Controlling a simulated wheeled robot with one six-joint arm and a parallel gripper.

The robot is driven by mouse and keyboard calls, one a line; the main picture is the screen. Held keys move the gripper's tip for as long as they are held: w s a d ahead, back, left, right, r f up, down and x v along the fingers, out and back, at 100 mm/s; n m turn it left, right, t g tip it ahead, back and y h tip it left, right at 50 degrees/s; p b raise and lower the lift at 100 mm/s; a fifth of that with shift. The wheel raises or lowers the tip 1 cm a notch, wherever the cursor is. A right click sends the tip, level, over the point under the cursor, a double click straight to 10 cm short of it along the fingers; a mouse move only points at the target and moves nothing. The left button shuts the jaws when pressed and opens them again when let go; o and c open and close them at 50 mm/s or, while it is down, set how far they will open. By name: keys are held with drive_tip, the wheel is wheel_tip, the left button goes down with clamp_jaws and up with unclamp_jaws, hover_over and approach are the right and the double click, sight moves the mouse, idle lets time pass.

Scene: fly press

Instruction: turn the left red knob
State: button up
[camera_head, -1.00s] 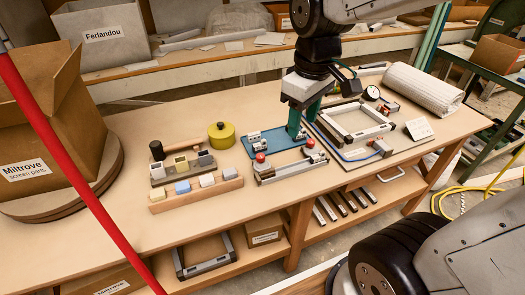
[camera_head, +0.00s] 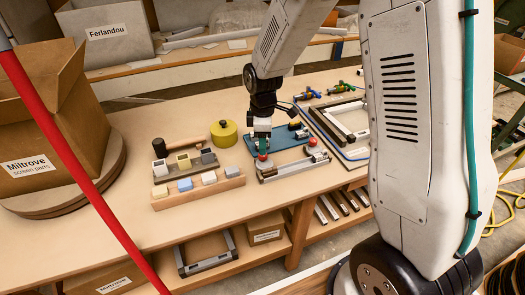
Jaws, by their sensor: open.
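The left red knob (camera_head: 262,157) sits at the left end of a grey metal fixture (camera_head: 296,168) near the bench's front edge. A second red knob (camera_head: 312,142) is at the fixture's right end. My gripper (camera_head: 262,146) points straight down directly over the left red knob, with its green fingers open. The fingertips are at or just above the knob's top; I cannot tell whether they touch it. The fingers hide part of the knob's upper side.
A blue tray (camera_head: 288,143) lies behind the fixture. A yellow-green round container (camera_head: 223,134), a wooden block rack (camera_head: 198,189) and a cardboard box (camera_head: 50,125) stand to the left. My arm covers the bench's right side. A red pole crosses the left foreground.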

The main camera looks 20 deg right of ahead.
sight(263, 157)
drive_tip(key=shift+f, duration=2.35)
drive_tip(key=c, duration=1)
